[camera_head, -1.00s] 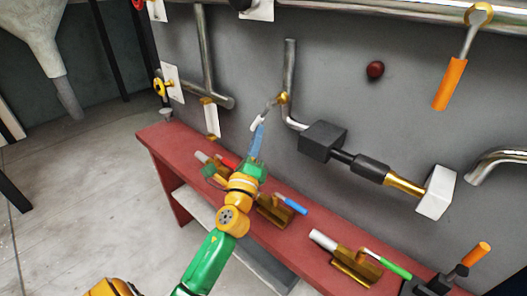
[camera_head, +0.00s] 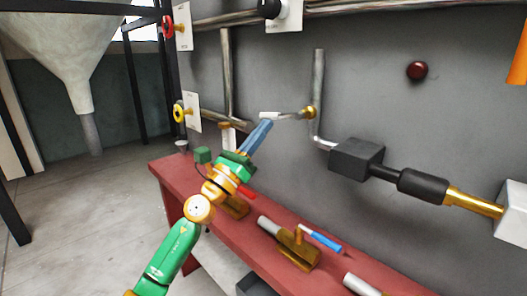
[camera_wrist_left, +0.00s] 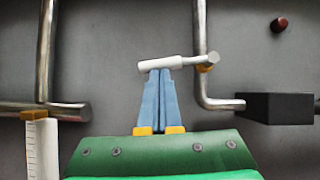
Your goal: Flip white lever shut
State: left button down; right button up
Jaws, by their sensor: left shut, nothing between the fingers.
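The white lever (camera_head: 271,115) sticks out to the left, nearly level, from a gold valve (camera_head: 309,112) on a vertical metal pipe. In the left wrist view the white lever (camera_wrist_left: 163,63) lies across the picture, tilted slightly, with its gold pivot (camera_wrist_left: 207,68) at the right. My left gripper (camera_head: 268,124) has its blue fingers shut with nothing between them. In the wrist view the fingertips (camera_wrist_left: 160,72) are right under the white handle, touching or almost touching it. My right gripper is not in view.
A grey wall backs the pipes. A dark block (camera_head: 357,159) sits right of the valve's pipe, and a dark red knob (camera_head: 417,70) is above it. A red bench (camera_head: 290,222) with brass-mounted levers (camera_head: 297,247) runs below. A white gauge strip (camera_wrist_left: 41,150) stands at left.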

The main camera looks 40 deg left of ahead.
pick_arm(q)
jog(key=shift+a+r+m+h+b, duration=0.1)
jog(key=shift+r+m+h+b, duration=0.25)
jog(key=shift+m+h, duration=0.3)
jog(key=shift+a+r+m+h+b, duration=0.1)
jog(key=shift+m+h+b, duration=0.35)
jog(key=shift+m, duration=0.3)
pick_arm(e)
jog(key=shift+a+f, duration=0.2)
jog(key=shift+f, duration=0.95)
pick_arm(q)
jog(key=w+d+f+b+v, duration=0.1)
jog(key=f+b+v, duration=0.1)
jog(key=b+v, duration=0.5)
jog(key=v, duration=0.5)
jog(key=shift+a+f+b, duration=0.25)
jog(key=shift+b, duration=0.1)
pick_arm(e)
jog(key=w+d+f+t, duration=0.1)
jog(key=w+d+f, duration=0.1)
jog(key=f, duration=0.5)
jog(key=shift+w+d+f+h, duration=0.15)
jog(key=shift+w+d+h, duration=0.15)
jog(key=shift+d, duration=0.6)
pick_arm(q)
jog(key=shift+s, duration=0.1)
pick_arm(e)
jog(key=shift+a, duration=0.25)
